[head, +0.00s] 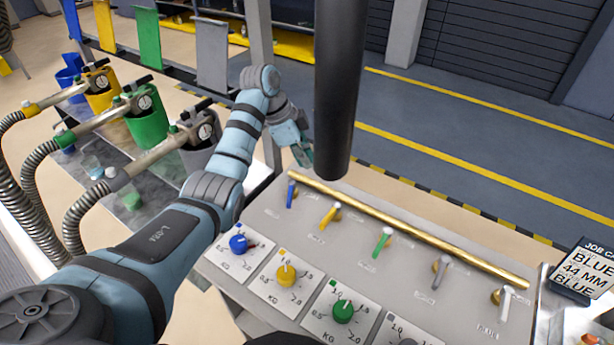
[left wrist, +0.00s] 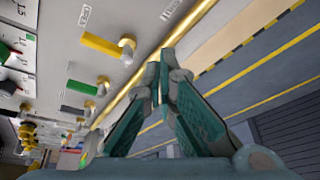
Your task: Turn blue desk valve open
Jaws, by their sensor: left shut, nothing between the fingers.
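The blue desk valve is a small blue lever (head: 291,194) at the left end of the lever row on the grey desk panel (head: 330,235). In the head view its handle stands nearly upright in the picture. My left gripper (head: 305,158) is just beyond and above the blue lever, near the panel's far left corner, apart from it. In the left wrist view my left gripper (left wrist: 158,55) has its fingertips together with nothing between them. The blue lever cannot be made out in that view. My right gripper is not in view.
Yellow (head: 329,216), green (head: 382,242) and grey (head: 440,270) levers follow along the row, beside a brass rail (head: 400,226). Dial knobs, including a blue one (head: 238,243), sit nearer me. Hoses and coloured containers stand left.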

